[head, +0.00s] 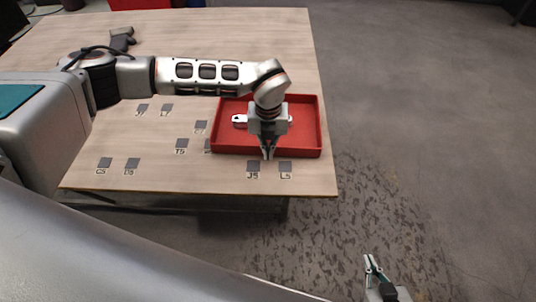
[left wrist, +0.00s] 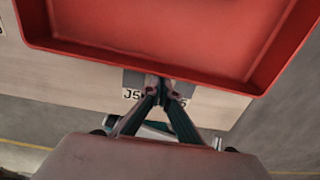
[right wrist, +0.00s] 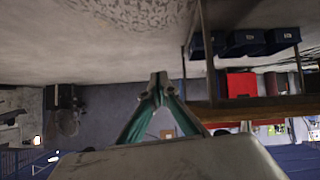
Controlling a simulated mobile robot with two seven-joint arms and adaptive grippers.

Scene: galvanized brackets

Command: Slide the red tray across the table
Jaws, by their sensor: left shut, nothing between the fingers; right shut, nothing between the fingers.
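The red tray (head: 309,130) lies on the wooden table (head: 90,176) near its right edge in the head view. A light metal bracket (head: 239,120) lies in the tray, partly hidden behind my left wrist. My left gripper (head: 267,156) is shut and empty, pointing down at the tray's near wall. In the left wrist view the shut fingertips (left wrist: 168,84) are close to the tray's wall (left wrist: 140,72); I cannot tell whether they touch it. My right gripper (head: 369,260) is shut and empty, out over the floor away from the table; its closed fingertips show in the right wrist view (right wrist: 158,80).
Grey marked squares such as J5 (head: 253,166), L5 (head: 285,167) and T5 (head: 181,143) are on the table. A dark handheld tool (head: 122,38) lies at the back left. The table's right edge is close beside the tray. Blue bins (right wrist: 245,42) show in the right wrist view.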

